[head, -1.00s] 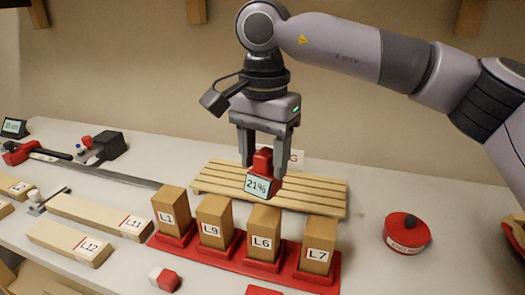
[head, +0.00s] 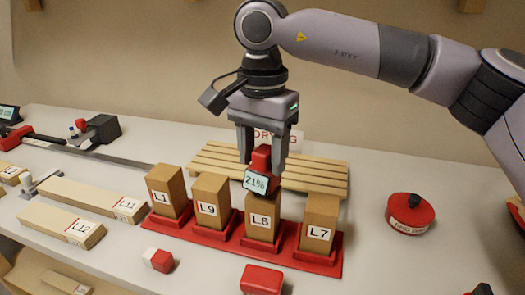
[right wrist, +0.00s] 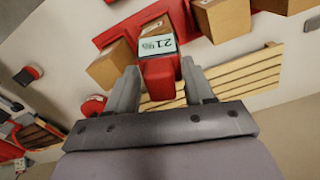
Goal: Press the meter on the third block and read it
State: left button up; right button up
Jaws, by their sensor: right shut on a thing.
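My right gripper (head: 261,160) is shut on a red moisture meter (head: 262,158). The meter's screen (head: 255,182) reads 21%. The meter is upright at the top of the third block from the left, L6 (head: 262,222); I cannot tell whether its tip touches the wood. The meter also shows between the fingers in the right wrist view (right wrist: 160,76), with its screen upside down. Blocks L1 (head: 161,198), L9 (head: 207,210) and L7 (head: 318,233) stand upright in the same red rack (head: 335,268). My left gripper is not in view.
A slatted wooden rack (head: 320,175) lies behind the blocks, with a partly hidden sign (head: 290,138). A red round tin (head: 410,215) is at the right. Boards (head: 62,222) lie at the left. A red box (head: 262,280) and a red-and-white piece (head: 158,260) lie in front.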

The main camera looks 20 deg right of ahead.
jog(key=shift+f+b, duration=0.3)
jog(key=shift+f, duration=0.25)
dwell(1.4)
notch_tip(320, 180, up, 7)
jog(key=p, duration=0.6)
jog(key=shift+r, duration=0.1)
